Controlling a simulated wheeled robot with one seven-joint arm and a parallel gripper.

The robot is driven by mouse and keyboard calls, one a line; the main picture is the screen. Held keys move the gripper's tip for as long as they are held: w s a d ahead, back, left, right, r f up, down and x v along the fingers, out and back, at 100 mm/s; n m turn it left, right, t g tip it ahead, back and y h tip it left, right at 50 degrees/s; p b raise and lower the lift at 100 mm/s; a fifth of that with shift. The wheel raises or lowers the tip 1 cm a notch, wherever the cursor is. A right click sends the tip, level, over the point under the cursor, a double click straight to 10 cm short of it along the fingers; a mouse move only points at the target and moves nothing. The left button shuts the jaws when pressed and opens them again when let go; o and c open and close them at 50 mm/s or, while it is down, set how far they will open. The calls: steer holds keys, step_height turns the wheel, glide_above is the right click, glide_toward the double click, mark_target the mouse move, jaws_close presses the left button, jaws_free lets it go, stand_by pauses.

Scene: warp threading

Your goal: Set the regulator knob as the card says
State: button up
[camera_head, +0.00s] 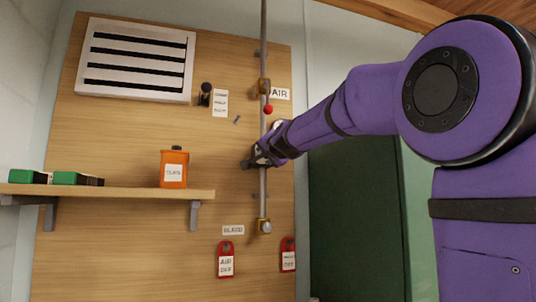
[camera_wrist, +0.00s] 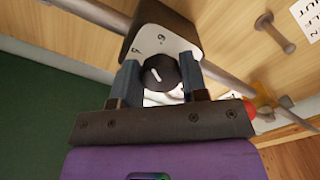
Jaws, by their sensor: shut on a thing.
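The regulator knob (camera_wrist: 157,75) is black and round with a white pointer line, seen in the wrist view. It sits at the lower edge of a pale dial plate (camera_wrist: 150,42) with a few numerals, on a dark housing beside the metal pipe. My gripper (camera_wrist: 159,68) has one finger on each side of the knob and is shut on it. In the head view, my gripper (camera_head: 258,157) is at the pipe and hides the regulator. A small white card (camera_head: 220,103) hangs on the board; its lettering is too small to read surely.
The vertical pipe (camera_head: 263,195) carries brass fittings and a red ball (camera_head: 268,110). A peg (camera_head: 237,119) sticks out left of it. A shelf (camera_head: 110,192) holds an orange can (camera_head: 174,169) and green boxes. Red tags (camera_head: 225,261) hang below. A vent (camera_head: 137,60) is at upper left.

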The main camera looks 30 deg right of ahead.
steer(key=shift+m, duration=2.2)
steer(key=o, duration=0.9)
steer(key=shift+s+a+r, duration=0.1)
steer(key=shift+s, duration=0.05)
steer(key=v, duration=1)
steer(key=shift+s, duration=0.3)
